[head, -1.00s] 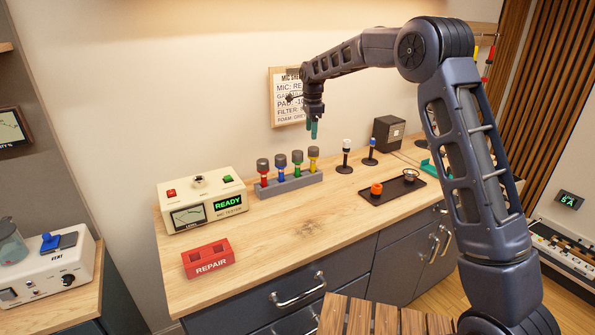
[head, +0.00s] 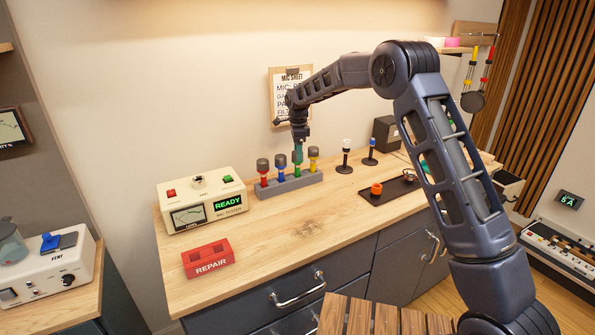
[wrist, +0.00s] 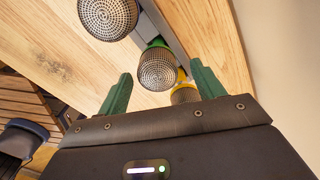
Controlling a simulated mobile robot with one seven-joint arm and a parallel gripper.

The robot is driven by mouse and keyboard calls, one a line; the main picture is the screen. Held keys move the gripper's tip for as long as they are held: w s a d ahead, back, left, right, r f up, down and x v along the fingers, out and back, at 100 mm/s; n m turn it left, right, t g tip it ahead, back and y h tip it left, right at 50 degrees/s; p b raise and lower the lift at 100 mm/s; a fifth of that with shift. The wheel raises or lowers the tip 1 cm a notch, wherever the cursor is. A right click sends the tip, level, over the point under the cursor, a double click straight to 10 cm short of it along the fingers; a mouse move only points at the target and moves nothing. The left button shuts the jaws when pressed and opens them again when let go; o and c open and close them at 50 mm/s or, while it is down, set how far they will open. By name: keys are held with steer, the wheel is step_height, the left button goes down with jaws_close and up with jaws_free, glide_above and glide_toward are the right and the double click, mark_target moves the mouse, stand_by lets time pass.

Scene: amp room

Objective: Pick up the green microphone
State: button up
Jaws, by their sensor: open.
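The green microphone (head: 297,170) stands upright in the grey rack (head: 302,183), third from the left; its head is hidden behind my gripper in the head view. In the wrist view its silver mesh head (wrist: 158,69) and green collar show between my fingers. My gripper (head: 298,153) points down at the green microphone, its teal fingers open. In the wrist view my gripper (wrist: 160,85) has one finger to each side of the mesh head, with gaps on both sides. The yellow microphone (wrist: 184,94) is close to the right finger.
A red microphone (head: 263,172) and a blue microphone (head: 281,167) stand left of the green one in the rack. The mic tester (head: 202,199) is to the left, a red repair box (head: 208,259) in front. Right are two stands and a dark tray (head: 393,190). The front counter is clear.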

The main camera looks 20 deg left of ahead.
step_height(320, 180, down, 4)
steer(key=shift+s+a+f, duration=0.1)
steer(key=shift+s+f, duration=0.05)
steer(key=shift+f, duration=0.05)
steer(key=shift+c, duration=0.2)
steer(key=c, duration=1.2)
step_height(320, 180, up, 20)
